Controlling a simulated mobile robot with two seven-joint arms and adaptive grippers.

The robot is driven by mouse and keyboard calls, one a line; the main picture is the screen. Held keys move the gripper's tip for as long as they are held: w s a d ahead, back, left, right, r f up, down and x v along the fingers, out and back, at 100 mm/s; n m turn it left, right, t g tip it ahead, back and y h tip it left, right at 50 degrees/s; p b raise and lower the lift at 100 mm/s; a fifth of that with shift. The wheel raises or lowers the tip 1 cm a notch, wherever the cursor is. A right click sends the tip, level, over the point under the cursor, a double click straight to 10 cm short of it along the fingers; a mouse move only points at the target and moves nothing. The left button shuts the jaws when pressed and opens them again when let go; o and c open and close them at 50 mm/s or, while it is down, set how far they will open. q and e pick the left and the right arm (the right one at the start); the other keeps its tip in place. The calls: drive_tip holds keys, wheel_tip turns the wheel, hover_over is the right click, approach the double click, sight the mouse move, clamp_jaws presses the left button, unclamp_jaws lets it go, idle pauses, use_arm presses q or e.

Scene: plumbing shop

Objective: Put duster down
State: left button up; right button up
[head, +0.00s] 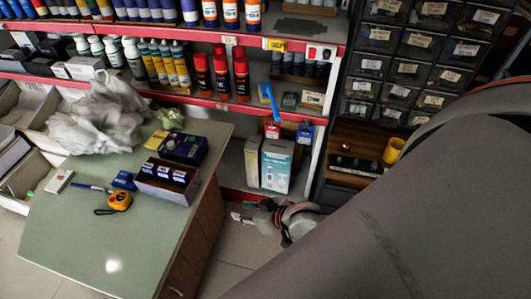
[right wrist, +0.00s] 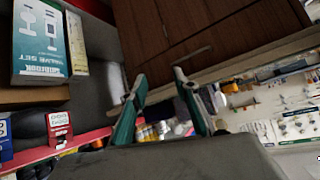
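My right gripper (head: 250,213) is low in the gap between the green-topped counter (head: 75,242) and the lower shelf, small and partly blurred in the head view. In the right wrist view my right gripper (right wrist: 160,77) has its two green fingers spread apart, with nothing visible between them. A brown wooden cabinet front with a handle (right wrist: 186,59) is beyond the fingers. No duster can be made out for certain. A slim bright blue object (head: 268,98) stands at the red shelf edge; I cannot tell whether it is the duster. My left gripper is not in view.
The counter holds a crumpled grey plastic bag (head: 98,118), a yellow tape measure (head: 118,201) and a dark box (head: 167,182). Its front left is clear. Shelves of bottles (head: 241,78) and a drawer cabinet (head: 410,48) stand behind. Boxes (head: 276,165) fill the lower shelf.

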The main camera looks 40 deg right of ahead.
drive_tip(key=s+d+f+n+h, duration=0.1)
drive_tip(key=s+f, duration=0.2)
drive_tip(key=s, duration=0.7)
drive_tip(key=shift+t+h, duration=0.3)
drive_tip(key=shift+h, duration=0.1)
drive_tip(key=shift+o, duration=0.6)
drive_tip(key=shift+d+f+n, duration=0.1)
drive_tip(key=shift+n, duration=0.2)
